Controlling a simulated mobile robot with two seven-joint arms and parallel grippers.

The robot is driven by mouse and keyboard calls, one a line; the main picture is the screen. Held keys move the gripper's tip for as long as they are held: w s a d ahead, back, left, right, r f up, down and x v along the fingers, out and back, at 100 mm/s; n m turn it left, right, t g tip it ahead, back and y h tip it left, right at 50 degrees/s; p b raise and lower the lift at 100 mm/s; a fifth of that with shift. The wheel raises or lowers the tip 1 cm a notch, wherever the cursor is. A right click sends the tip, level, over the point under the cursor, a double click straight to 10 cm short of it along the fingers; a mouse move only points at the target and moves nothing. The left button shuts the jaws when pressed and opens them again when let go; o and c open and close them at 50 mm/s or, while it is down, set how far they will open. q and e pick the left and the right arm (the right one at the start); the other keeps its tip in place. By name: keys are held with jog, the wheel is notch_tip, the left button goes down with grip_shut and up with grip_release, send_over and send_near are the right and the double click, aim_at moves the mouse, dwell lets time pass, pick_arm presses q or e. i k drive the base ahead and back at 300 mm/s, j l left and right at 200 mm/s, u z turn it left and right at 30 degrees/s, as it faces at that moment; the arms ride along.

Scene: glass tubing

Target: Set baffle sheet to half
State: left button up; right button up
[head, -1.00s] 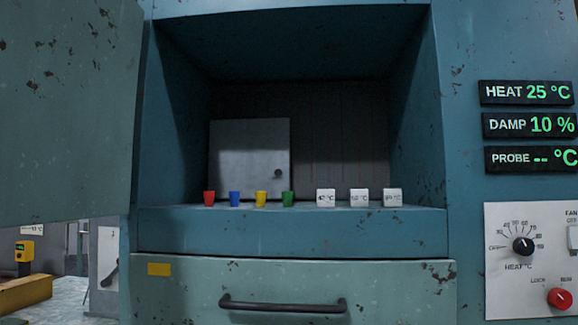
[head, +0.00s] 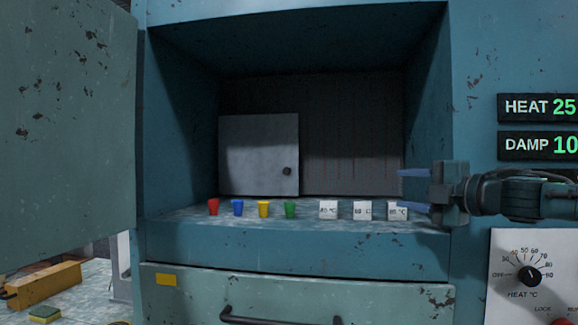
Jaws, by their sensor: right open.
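The baffle sheet (head: 255,150) is a pale grey metal panel with a dark round knob (head: 287,171) near its right edge. It stands upright against the back of the open cabinet chamber and covers roughly the left half of the back wall (head: 350,145). My right gripper (head: 413,190) comes in from the right at the chamber's right side. Its two bluish fingers are apart, point left, and hold nothing. It is well to the right of the knob and apart from it. My left gripper is not in view.
Red (head: 213,206), blue (head: 238,207), yellow (head: 263,208) and green (head: 290,209) cups stand along the chamber's front ledge. White temperature-marked blocks (head: 362,210) stand to their right, the rightmost just below my right gripper. An open door (head: 65,130) is at left, a closed drawer (head: 250,290) below.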

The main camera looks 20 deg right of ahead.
aim_at(258, 154)
jog(key=i, duration=1.5)
